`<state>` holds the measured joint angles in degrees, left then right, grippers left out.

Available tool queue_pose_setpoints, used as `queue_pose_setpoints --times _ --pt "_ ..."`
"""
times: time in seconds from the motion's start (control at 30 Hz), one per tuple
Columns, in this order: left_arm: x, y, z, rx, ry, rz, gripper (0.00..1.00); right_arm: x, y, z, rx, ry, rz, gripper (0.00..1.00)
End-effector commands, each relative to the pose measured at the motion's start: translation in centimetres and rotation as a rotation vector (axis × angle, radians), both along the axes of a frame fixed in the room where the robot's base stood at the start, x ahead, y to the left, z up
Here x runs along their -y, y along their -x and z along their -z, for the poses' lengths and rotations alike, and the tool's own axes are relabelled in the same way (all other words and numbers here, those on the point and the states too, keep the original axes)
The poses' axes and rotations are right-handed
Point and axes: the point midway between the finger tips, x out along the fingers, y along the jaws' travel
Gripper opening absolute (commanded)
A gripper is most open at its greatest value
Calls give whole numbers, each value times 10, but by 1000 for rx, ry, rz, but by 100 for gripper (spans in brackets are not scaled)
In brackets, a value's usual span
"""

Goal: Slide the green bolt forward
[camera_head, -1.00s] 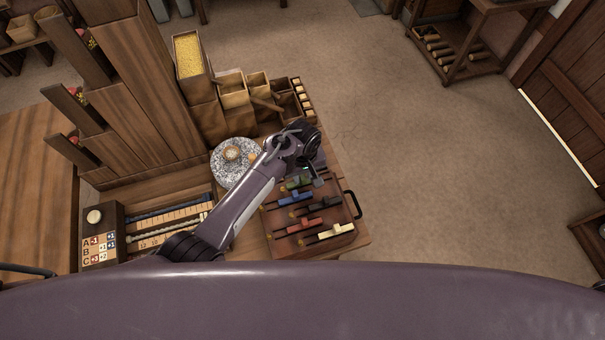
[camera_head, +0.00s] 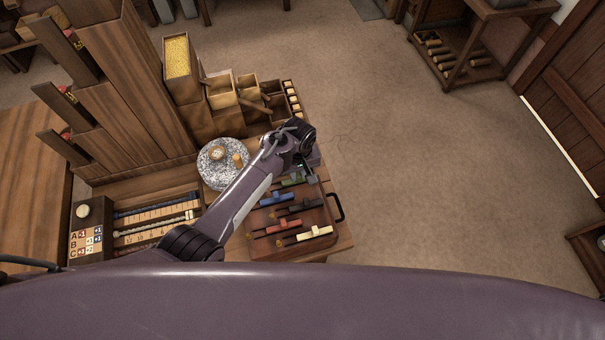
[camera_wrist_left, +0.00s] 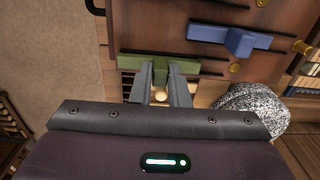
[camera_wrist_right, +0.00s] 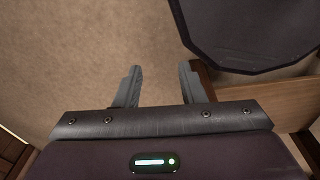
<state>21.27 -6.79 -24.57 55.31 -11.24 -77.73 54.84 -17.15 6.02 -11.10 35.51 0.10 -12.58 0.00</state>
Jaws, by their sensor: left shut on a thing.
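The green bolt (camera_wrist_left: 130,64) lies in its track on the dark wooden board (camera_wrist_left: 140,25). In the left wrist view my left gripper (camera_wrist_left: 174,74) is shut on its upright green tab, one finger on each side. The bar reaches close to the board's left edge in that view, with bare track to its right. In the head view my left gripper (camera_head: 308,180) is at the board's far end and partly hides the green bolt (camera_head: 290,182). My right gripper (camera_wrist_right: 160,84) is open and empty above the floor in the right wrist view.
Beside the green bolt is a blue bolt (camera_head: 274,199); dark, red (camera_head: 282,226) and cream (camera_head: 314,233) bolts lie nearer. A black handle (camera_head: 337,208) sticks out of the board's right side. A speckled round stone (camera_head: 222,172) stands left of the board. Floor to the right is clear.

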Motion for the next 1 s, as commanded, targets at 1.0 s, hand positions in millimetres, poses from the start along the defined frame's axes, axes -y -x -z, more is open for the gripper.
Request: queue_pose_setpoints --times 1.0 --pt "15 0 -58 9 16 14 36 -16 1 5 -1 -20 2 36"
